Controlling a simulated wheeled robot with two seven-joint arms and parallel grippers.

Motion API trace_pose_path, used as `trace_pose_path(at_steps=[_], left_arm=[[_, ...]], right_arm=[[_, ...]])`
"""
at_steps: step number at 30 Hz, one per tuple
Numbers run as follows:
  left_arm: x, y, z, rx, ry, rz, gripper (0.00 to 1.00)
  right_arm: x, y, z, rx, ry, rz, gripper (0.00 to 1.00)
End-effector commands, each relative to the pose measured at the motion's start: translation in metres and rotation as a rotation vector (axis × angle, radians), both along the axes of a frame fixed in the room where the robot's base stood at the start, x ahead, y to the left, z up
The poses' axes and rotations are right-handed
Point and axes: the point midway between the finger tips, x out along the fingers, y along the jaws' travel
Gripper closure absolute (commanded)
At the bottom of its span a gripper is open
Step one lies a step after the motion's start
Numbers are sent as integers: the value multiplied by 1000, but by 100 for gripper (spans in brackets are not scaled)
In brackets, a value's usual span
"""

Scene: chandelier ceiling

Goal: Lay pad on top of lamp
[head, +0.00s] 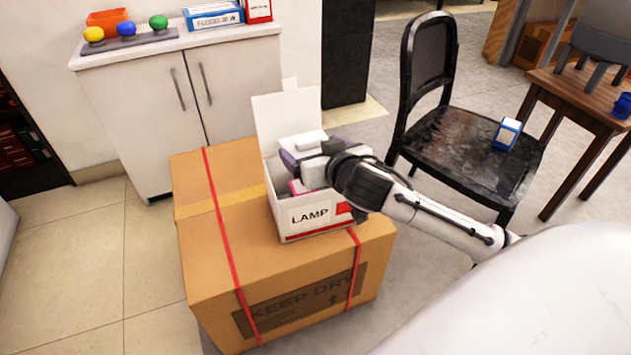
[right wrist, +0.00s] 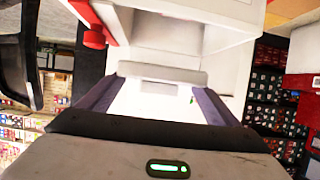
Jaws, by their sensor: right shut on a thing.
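A white box printed LAMP (head: 310,215) stands open on a large carton, its lid flap raised at the back. A pink-red thing (head: 297,187) shows inside it, mostly hidden; I cannot tell if it is the lamp. My right gripper (head: 299,152) is at the box's open top, reaching in from the right. In the right wrist view its purple jaws (right wrist: 160,88) are shut on a pale white thing (right wrist: 150,102), which looks like the pad. The pad's lower side and any contact with the lamp are hidden. My left gripper is not in view.
The carton (head: 205,270) has red straps. A black chair (head: 465,150) with a small blue-white box (head: 507,133) stands at right, near a wooden table (head: 580,95). A white cabinet (head: 185,85) behind holds colored knobs and boxes. Floor at left is clear.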

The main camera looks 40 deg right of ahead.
Motion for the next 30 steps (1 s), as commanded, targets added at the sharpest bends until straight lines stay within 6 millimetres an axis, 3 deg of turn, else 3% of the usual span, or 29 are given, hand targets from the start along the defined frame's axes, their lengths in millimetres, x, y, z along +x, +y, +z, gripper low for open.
trace_pose_path(at_steps=[4, 5, 7, 17, 30], left_arm=[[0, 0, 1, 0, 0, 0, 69], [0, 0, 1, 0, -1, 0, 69], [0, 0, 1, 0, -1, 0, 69], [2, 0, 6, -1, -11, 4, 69], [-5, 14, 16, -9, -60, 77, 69]], right_arm=[[0, 0, 1, 0, -1, 0, 36], [0, 0, 1, 0, -1, 0, 10], [0, 0, 1, 0, 0, 0, 0], [-8, 3, 5, 2, 0, 1, 0], [-78, 19, 35, 2, 2, 1, 0]])
